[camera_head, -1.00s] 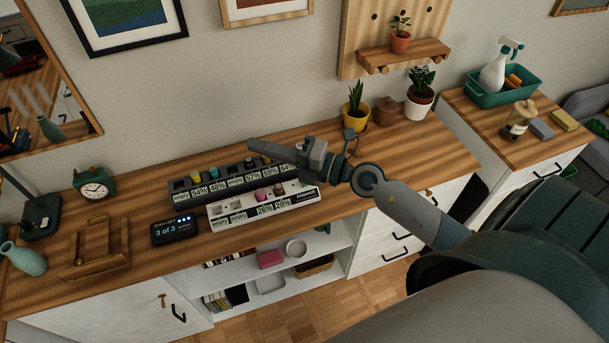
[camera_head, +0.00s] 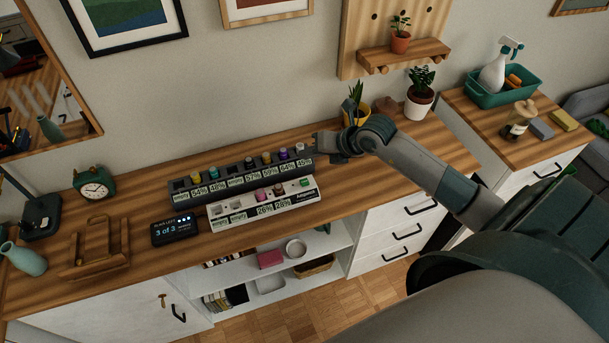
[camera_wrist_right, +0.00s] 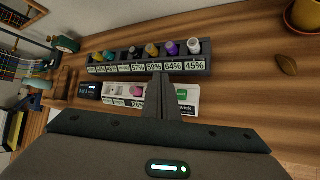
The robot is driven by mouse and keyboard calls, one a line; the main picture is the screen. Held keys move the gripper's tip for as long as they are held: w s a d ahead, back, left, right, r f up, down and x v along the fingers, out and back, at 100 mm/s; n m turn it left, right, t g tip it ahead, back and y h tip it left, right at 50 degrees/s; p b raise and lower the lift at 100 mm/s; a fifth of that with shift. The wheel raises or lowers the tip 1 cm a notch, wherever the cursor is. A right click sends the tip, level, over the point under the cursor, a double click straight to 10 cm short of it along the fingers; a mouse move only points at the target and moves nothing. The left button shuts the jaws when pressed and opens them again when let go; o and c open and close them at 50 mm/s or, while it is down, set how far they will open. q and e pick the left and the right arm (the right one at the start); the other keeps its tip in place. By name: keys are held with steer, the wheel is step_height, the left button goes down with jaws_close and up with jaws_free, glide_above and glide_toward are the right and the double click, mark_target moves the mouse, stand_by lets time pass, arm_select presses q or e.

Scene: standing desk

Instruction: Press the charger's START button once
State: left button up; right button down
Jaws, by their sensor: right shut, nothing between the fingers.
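The white charger (camera_head: 264,204) lies on the desk, with small percent displays along its front and a few cells in its bays. It also shows in the right wrist view (camera_wrist_right: 191,106). A small green button (camera_head: 304,182) sits near its right end; its lettering is too small to read. My right gripper (camera_head: 318,143) is beyond the charger's right end, beside the right end of the dark rack. In the right wrist view its shut, empty fingers (camera_wrist_right: 158,80) overlap the charger and the rack's front edge; contact cannot be told. My left gripper is out of view.
The dark rack (camera_head: 240,179) with several coloured cells and percent labels stands behind the charger. A black display (camera_head: 174,230) reading "3 of 3" is left of it, near a wooden stand (camera_head: 97,255). A yellow plant pot (camera_head: 362,112) stands behind my right wrist.

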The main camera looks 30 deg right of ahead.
steer(key=b, duration=0.5)
glide_above(308, 183)
step_height(308, 183, down, 7)
steer(key=shift+r, duration=0.1)
steer(key=shift+f+b, duration=0.75)
steer(key=shift+f, duration=0.25)
steer(key=shift+f, duration=0.15)
stand_by(1.3)
steer(key=shift+f, duration=0.25)
steer(key=shift+f+b, duration=0.5)
steer(key=shift+b, duration=0.05)
stand_by(0.8)
steer(key=shift+r, duration=0.15)
steer(key=shift+r+p, duration=0.75)
steer(key=shift+r, duration=0.15)
